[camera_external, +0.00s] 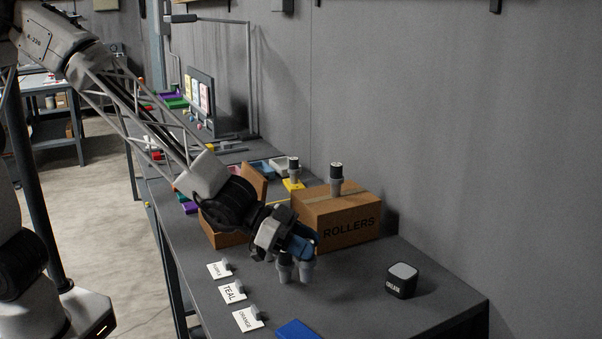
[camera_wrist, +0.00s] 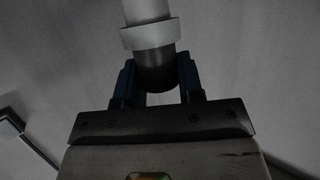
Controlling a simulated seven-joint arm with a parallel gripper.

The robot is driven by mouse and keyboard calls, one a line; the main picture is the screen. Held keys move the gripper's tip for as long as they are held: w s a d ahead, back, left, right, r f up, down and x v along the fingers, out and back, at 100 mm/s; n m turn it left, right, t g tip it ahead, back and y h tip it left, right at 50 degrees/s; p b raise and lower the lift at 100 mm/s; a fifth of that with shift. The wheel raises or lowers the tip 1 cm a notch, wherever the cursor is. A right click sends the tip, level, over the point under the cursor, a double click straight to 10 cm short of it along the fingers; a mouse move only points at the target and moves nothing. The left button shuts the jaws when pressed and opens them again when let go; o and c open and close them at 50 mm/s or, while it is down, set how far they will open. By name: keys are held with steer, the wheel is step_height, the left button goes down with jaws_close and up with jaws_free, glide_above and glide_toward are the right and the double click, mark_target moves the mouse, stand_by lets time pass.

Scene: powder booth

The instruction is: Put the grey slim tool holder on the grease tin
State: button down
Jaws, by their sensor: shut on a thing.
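My gripper (camera_external: 296,250) is above the bench, left of the grease tin and in front of the ROLLERS box. In the wrist view its blue fingers (camera_wrist: 157,85) are shut on the dark end of the grey slim tool holder (camera_wrist: 149,36), whose pale collar and shank point away from the gripper. In the external view two grey tapered shapes show below the gripper; the right one (camera_external: 306,271) looks like the held holder, but I cannot tell surely. The grease tin (camera_external: 400,286) is a black rounded block with a grey top, clear at the bench's right.
The ROLLERS carton (camera_external: 327,220) has a black-topped holder (camera_external: 336,180) on it. Another holder (camera_external: 294,170) stands behind on a yellow piece. Label cards, including TEAL (camera_external: 232,293), and a blue piece (camera_external: 297,330) lie in front. Bench between gripper and tin is clear.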

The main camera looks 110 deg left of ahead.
steer(key=w+a+r, duration=0.3)
steer(key=w+a, duration=0.1)
steer(key=a, duration=0.3)
steer(key=shift+r, duration=0.3)
steer(key=shift+w+a, duration=0.1)
steer(key=w+a+f, duration=0.1)
steer(key=w+a, duration=0.3)
steer(key=w, duration=1)
steer(key=shift+w+f, duration=0.2)
steer(key=shift+w, duration=0.05)
steer(key=shift+w, duration=0.1)
steer(key=shift+w+a+f, duration=0.1)
steer(key=shift+w+f, duration=0.05)
steer(key=shift+f, duration=0.75)
steer(key=shift+w+f, duration=0.15)
steer(key=shift+f, duration=0.75)
steer(key=shift+f, duration=0.15)
steer(key=c, duration=0.8)
jaws_free()
steer(key=shift+o, duration=0.2)
